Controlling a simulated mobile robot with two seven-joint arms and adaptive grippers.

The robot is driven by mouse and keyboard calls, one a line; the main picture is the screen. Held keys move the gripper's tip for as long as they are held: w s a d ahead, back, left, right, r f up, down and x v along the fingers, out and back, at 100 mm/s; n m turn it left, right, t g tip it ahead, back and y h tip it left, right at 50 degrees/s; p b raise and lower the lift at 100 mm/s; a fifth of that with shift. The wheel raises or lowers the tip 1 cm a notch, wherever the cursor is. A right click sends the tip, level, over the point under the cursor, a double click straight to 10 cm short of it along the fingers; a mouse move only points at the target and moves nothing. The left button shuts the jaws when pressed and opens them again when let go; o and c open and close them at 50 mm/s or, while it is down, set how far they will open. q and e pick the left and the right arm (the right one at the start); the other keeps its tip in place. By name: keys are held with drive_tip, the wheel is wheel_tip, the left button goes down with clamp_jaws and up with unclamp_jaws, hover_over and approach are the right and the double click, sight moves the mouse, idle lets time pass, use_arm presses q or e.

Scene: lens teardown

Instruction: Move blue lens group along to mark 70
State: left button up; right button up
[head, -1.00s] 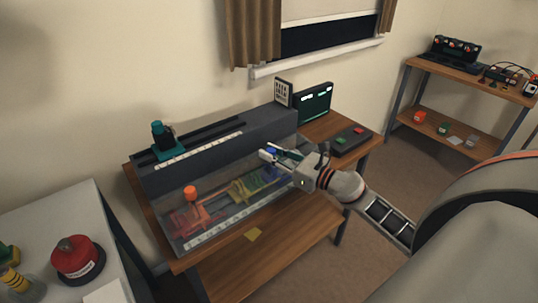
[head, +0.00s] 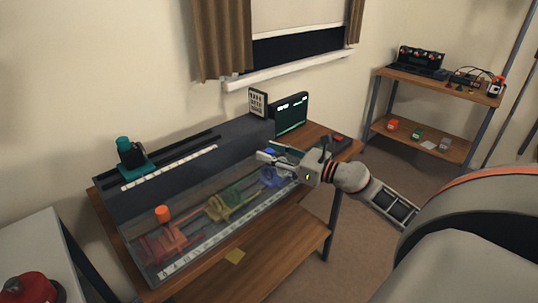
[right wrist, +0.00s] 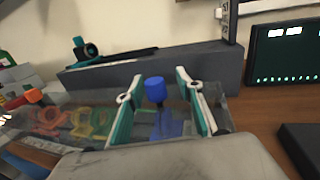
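The blue lens group (head: 276,178) sits at the right end of the row of colored groups on the clear-topped bench, with its blue knob (head: 270,152) standing up. My right gripper (head: 267,150) reaches in from the right at the knob. In the right wrist view, its two fingers (right wrist: 158,80) are spread on either side of the blue knob (right wrist: 154,91), with gaps showing. The left finger is nearer the knob. The white scale (head: 225,231) runs along the bench's front; its numbers are too small to read. My left gripper is not in view.
Yellow (head: 242,193), green (head: 219,207) and red (head: 165,245) groups lie left of the blue one; an orange knob (head: 162,213) tops the red. A dark housing (head: 160,160) runs behind. A screen (head: 290,114) and button box (head: 337,143) stand beyond the right end.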

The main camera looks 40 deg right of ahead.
drive_tip(key=shift+f, duration=0.1)
drive_tip(key=shift+s+a, duration=0.1)
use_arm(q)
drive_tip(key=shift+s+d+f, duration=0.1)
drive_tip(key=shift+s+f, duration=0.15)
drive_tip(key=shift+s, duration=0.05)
use_arm(e)
drive_tip(key=v, duration=1.2)
